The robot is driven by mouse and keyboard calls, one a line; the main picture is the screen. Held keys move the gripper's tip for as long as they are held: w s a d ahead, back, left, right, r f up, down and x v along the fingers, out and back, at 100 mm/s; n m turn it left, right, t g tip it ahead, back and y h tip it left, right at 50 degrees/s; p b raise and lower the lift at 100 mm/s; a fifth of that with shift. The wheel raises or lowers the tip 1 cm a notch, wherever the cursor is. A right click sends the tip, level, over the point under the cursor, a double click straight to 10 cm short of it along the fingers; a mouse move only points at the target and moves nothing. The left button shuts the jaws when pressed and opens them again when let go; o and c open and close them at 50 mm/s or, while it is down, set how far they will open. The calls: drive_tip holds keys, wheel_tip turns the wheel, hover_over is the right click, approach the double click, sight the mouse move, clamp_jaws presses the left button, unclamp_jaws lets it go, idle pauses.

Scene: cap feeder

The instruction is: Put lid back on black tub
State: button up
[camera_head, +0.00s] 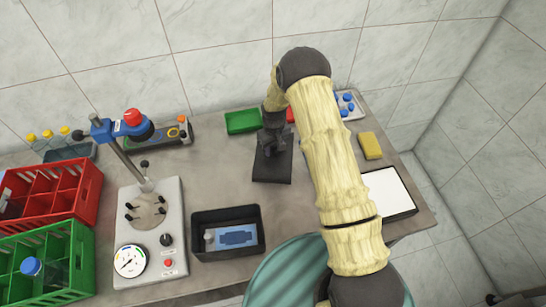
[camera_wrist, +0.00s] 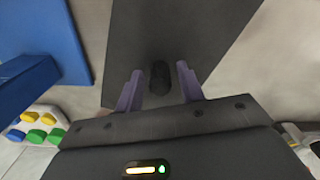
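The black tub (camera_head: 255,247) stands open on the table's front, left of centre, with a blue piece and a small pale cylinder inside. The lid (camera_head: 270,173) is a flat dark plate lying on the table behind and right of the tub. In the wrist view the lid (camera_wrist: 205,30) fills the middle, with a black upright knob (camera_wrist: 160,77). My gripper (camera_wrist: 159,88) is open, its two purple fingers on either side of the knob with gaps at both sides. In the head view my gripper (camera_head: 274,135) is above the lid and partly hides it.
A grey press stand (camera_head: 170,225) with a blue and red head is left of the tub. Red (camera_head: 88,192) and green (camera_head: 70,260) crates stand further left. A green tray (camera_head: 243,121), yellow block (camera_head: 370,145) and white pad (camera_head: 388,192) lie behind and right. Bare table separates lid and tub.

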sight(274, 146)
drive_tip(key=c, duration=0.8)
drive_tip(key=shift+r+p, duration=1.4)
drive_tip(key=shift+r, duration=1.15)
drive_tip(key=shift+r, duration=0.1)
